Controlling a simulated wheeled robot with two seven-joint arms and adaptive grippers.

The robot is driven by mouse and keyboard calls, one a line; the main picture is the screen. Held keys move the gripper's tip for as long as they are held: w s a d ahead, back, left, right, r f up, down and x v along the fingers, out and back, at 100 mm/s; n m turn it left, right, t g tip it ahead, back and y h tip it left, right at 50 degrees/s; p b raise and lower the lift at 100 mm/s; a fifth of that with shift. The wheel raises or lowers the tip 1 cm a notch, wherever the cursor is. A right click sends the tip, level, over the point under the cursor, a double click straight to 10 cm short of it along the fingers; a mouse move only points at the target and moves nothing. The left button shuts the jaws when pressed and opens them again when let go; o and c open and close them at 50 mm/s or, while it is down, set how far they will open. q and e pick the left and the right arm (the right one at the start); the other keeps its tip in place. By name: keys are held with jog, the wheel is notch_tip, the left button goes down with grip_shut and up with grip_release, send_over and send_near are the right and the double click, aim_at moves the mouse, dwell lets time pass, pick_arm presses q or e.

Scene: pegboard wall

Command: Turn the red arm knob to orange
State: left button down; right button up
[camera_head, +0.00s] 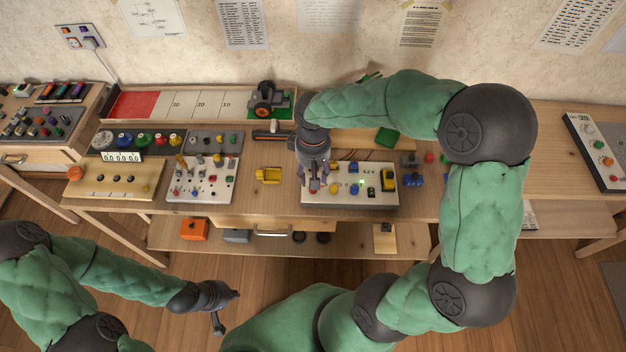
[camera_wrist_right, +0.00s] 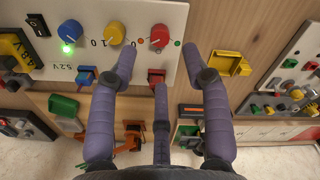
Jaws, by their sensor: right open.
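In the right wrist view, a red round knob (camera_wrist_right: 160,36) with a pale pointer line sits on a white control panel (camera_wrist_right: 178,18), with small coloured dots around it. A yellow-orange knob (camera_wrist_right: 116,34) and a blue knob (camera_wrist_right: 70,31) stand beside it. In the head view the panel (camera_head: 345,200) lies under my right gripper (camera_head: 322,188), which hides most of its left part. My right gripper (camera_wrist_right: 170,72) has its purple fingers spread, empty, and apart from the red knob in that picture. My left gripper (camera_head: 228,308) hangs in front of the bench, fingers spread and empty.
A yellow bracket (camera_head: 268,175) lies left of the panel. A white panel of small switches (camera_head: 203,178) and a wooden panel (camera_head: 115,180) stand further left. A green lamp (camera_wrist_right: 67,48) glows by the blue knob. An orange box (camera_head: 194,230) sits on the lower shelf.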

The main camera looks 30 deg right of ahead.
jog(key=shift+r, duration=2.65)
jog(key=shift+s+f, duration=0.1)
